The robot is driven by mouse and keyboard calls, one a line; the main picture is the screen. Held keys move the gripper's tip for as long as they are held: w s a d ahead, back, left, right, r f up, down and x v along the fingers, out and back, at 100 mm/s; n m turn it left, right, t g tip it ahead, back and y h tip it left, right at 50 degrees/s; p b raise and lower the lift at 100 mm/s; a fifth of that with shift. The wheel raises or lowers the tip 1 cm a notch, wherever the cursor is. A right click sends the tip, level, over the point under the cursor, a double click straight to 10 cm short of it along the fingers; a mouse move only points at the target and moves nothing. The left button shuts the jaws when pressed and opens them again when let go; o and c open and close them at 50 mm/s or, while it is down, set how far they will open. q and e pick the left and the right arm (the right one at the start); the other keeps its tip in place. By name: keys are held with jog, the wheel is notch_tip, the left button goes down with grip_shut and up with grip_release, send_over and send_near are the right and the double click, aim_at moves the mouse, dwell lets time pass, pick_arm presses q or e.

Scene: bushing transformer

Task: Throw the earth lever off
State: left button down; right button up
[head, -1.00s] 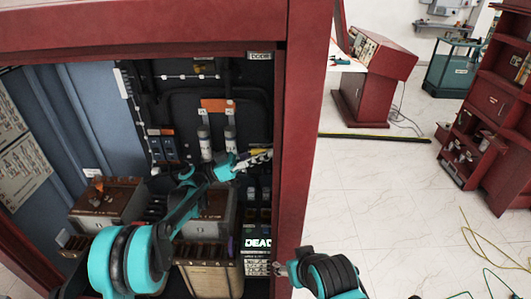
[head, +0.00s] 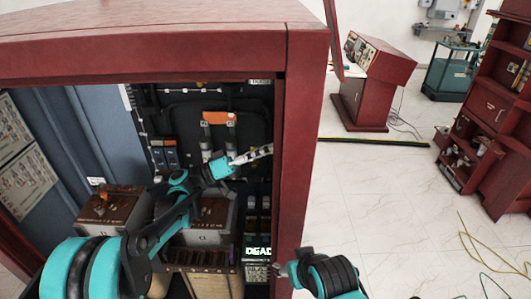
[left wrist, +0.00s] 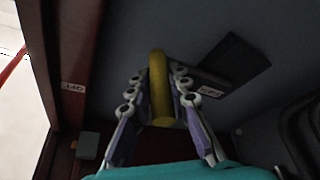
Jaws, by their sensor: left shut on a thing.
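The earth lever, a yellow rounded bar (left wrist: 158,90), stands upright between the fingers of my left gripper (left wrist: 158,97) in the left wrist view. The gripper is shut on it, with a finger on either side. In the head view my left gripper (head: 258,153) reaches inside the red cabinet (head: 299,150), near its right inner wall; the lever is hard to make out there. My right gripper (head: 281,270) is low at the cabinet's right front edge, away from the lever. It is too small to tell whether its jaws are open.
Brown-topped boxes (head: 112,203) stand inside the cabinet. A lit "DEAD" sign (head: 258,252) is below my left gripper. In the left wrist view, a small pale label (left wrist: 74,87) is left of the lever, and a dark plate (left wrist: 234,64) is to its right.

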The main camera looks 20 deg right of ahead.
pick_arm(q)
jog(key=w+r+n+t+y+p, duration=0.2)
jog(key=r+n+p, duration=0.4)
jog(key=r, duration=0.3)
jog(key=shift+w+d+n+p, duration=0.35)
jog(key=shift+w+d+n, duration=0.1)
jog(key=shift+w+n, duration=0.3)
jog(key=shift+s, duration=0.1)
jog(key=c, duration=1.4)
grip_release()
jog(key=a, duration=0.4)
jog(key=a+f, duration=0.1)
jog(key=a, duration=0.3)
jog(key=s+a, duration=0.1)
jog(key=a, duration=0.3)
jog(key=shift+s+f, duration=0.1)
jog(key=shift+f, duration=0.15)
